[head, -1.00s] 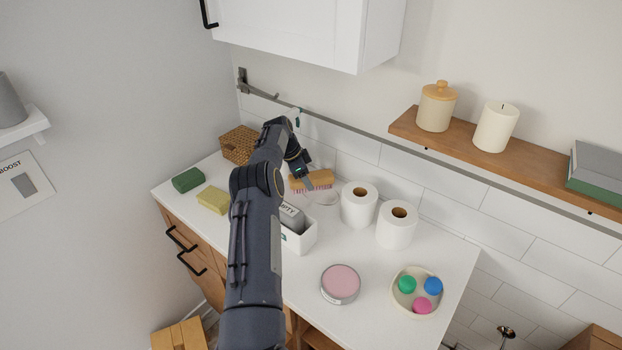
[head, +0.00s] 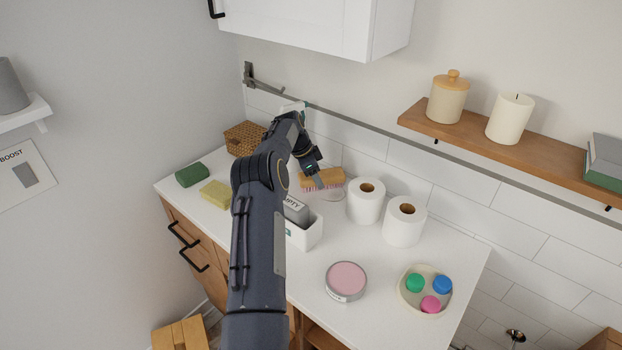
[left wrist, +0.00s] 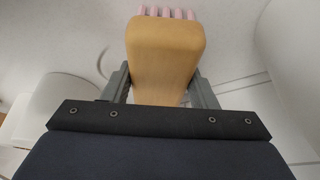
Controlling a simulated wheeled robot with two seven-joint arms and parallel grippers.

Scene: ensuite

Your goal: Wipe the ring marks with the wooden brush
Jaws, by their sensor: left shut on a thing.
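The wooden brush (head: 332,177) has a tan block and pink bristles. It is at the back of the white counter, below the tiled wall. My left gripper (head: 318,180) is shut on it. In the left wrist view the block (left wrist: 165,60) sits between the two grey fingers, with pink bristle tips beyond its far end. A faint grey ring mark (head: 341,198) shows on the counter just in front of the brush. I cannot tell whether the bristles touch the counter. My right gripper is out of view.
Two paper rolls (head: 366,202) stand right of the brush. A white bin (head: 307,236), partly behind my arm, stands in front. A wicker basket (head: 245,138), green block (head: 192,174) and yellow sponge (head: 215,194) are left. A pink-topped tin (head: 346,281) and a bowl (head: 412,303) are nearer.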

